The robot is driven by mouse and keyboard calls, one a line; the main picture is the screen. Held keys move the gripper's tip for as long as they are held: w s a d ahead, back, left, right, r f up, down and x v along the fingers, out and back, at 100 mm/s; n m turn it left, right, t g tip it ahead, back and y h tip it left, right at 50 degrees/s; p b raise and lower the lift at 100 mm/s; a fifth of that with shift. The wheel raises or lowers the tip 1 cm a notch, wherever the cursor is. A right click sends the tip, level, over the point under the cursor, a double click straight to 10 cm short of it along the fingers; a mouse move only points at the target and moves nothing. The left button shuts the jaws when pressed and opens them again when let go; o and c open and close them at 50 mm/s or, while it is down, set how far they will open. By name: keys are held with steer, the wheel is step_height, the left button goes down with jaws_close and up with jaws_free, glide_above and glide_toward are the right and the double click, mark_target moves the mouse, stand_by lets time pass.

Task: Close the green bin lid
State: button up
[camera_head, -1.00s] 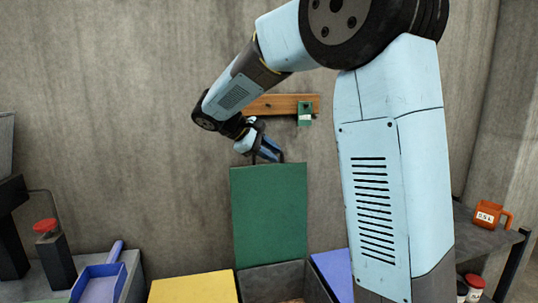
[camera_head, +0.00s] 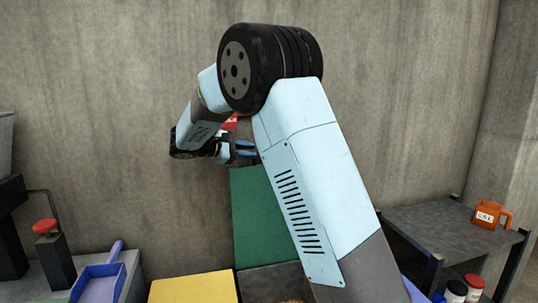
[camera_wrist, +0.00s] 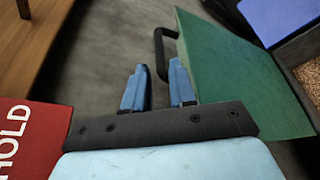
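The green lid (camera_head: 256,215) stands raised, nearly upright, at the back of its open bin (camera_head: 275,282). In the wrist view the lid (camera_wrist: 235,75) spreads to the right of my gripper, with a black loop handle (camera_wrist: 160,50) at its edge. In the head view my gripper (camera_head: 245,150) is just above the lid's top edge. My arm hides the lid's right part.
Grain (camera_wrist: 311,78) shows in the bin. A yellow lid (camera_head: 193,287) is left of it, a blue one (camera_wrist: 280,18) beyond. A red sign reading HOLD (camera_wrist: 30,135) and a wooden board (camera_wrist: 35,40) are close to my gripper. A dark shelf (camera_head: 440,228) holds an orange jug (camera_head: 490,215).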

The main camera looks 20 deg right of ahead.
steer(key=x, duration=0.8)
steer(key=shift+d, duration=0.15)
jaws_close()
